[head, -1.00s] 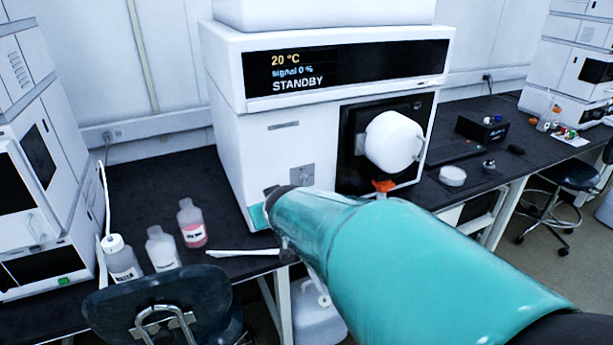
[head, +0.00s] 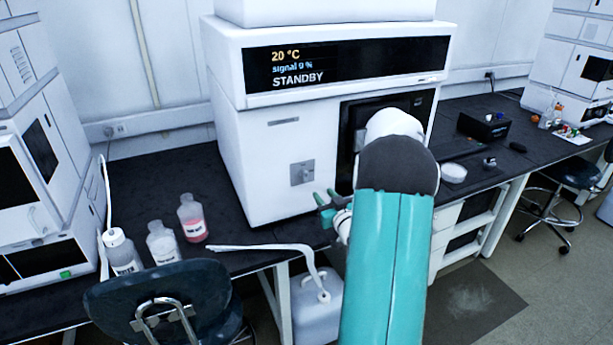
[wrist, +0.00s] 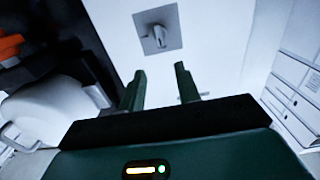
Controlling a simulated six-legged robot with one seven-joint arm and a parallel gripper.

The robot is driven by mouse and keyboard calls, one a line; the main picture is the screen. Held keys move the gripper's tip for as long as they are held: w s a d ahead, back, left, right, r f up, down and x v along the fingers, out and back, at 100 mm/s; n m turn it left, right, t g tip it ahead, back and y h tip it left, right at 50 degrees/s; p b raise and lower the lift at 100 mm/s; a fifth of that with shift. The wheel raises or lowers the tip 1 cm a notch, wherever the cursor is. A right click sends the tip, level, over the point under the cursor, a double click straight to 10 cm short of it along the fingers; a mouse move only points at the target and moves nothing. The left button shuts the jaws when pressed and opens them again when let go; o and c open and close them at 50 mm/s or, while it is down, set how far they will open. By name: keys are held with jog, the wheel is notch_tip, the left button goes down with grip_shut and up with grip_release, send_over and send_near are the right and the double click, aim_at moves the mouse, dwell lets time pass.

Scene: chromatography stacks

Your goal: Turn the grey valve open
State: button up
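The grey valve (head: 302,172) is a small handle on a square grey plate on the white instrument's front, left of its dark recess. In the wrist view the valve (wrist: 157,34) sits beyond my fingertips, its handle pointing roughly down in that picture. My gripper (wrist: 160,72) has two dark green fingers spread apart with nothing between them. In the head view my gripper (head: 325,198) is just below and right of the valve plate, apart from it. The instrument's display (head: 345,65) reads 20 °C, a signal line and STANDBY.
Several bottles (head: 192,218) stand on the black bench left of the instrument. A dark chair (head: 165,300) is in front. A white container (head: 318,310) stands under the bench. My teal arm hides part of the recess. An orange part (wrist: 10,45) shows in the wrist view.

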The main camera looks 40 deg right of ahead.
aim_at(307, 174)
jog(key=x, duration=1.3)
jog(key=shift+a, duration=0.1)
jog(key=shift+c, duration=0.4)
jog(key=c, duration=0.6)
jog(key=shift+o, duration=0.2)
jog(key=shift+s, duration=0.1)
